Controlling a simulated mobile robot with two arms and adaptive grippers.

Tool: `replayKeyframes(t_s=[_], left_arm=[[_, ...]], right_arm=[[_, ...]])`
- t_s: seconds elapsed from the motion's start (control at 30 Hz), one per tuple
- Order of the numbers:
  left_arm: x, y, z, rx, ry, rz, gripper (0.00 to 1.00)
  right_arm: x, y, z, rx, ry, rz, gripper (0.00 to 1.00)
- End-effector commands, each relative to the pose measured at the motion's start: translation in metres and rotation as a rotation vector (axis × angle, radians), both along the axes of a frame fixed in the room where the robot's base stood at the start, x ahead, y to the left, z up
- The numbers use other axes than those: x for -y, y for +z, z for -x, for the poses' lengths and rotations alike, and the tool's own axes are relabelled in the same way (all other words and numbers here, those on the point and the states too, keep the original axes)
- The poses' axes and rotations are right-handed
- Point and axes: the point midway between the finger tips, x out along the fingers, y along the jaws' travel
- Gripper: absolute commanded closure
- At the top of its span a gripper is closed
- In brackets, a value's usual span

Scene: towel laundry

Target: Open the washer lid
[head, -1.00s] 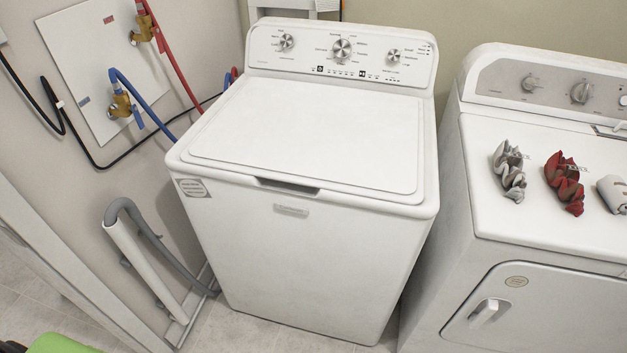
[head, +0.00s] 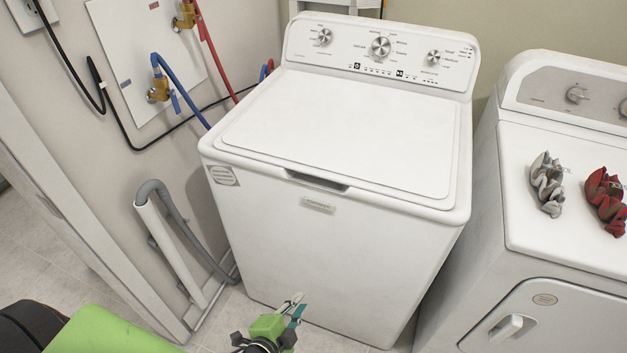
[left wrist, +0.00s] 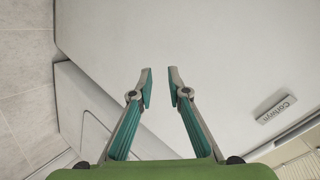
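The white washer (head: 330,245) stands in the middle of the head view. Its lid (head: 345,135) is closed and lies flat on top. A dark handle recess (head: 317,181) sits at the lid's front edge. My left gripper (head: 298,304) is in front of the lower part of the washer, well below the lid. In the left wrist view its two teal fingers (left wrist: 159,88) are apart with nothing between them, facing the washer's front panel (left wrist: 230,60). My right gripper is not in view.
A dryer (head: 560,240) stands at the right, with a grey cloth (head: 547,184) and a red cloth (head: 606,200) on top. A grey drain hose (head: 175,205), valves and cords are on the left wall. Tiled floor shows at lower left.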

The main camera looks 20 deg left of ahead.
Motion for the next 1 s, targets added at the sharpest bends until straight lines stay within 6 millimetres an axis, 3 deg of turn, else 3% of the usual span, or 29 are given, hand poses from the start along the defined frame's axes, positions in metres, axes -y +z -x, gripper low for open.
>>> replayKeyframes(t_s=[0.03,0.2,0.3,0.4,0.5,0.67,1.0], left_arm=[[-0.003,0.039,-0.013,0.080,-0.022,-0.056,0.84],[-0.013,0.161,-0.035,0.315,-0.073,-0.271,0.84],[-0.019,0.218,-0.037,0.415,-0.080,-0.380,0.84],[-0.023,0.257,-0.036,0.483,-0.081,-0.458,0.84],[-0.025,0.277,-0.034,0.516,-0.080,-0.500,0.84],[-0.025,0.285,-0.042,0.530,-0.079,-0.513,0.84],[-0.025,0.285,-0.094,0.529,-0.080,-0.512,0.84]], right_arm=[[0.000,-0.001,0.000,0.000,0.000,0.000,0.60],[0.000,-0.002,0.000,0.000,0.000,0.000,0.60],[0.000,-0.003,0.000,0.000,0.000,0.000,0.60],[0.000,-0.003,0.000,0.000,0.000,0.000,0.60],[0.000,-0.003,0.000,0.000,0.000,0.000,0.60],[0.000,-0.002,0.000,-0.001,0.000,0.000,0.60],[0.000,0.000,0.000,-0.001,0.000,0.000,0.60]])
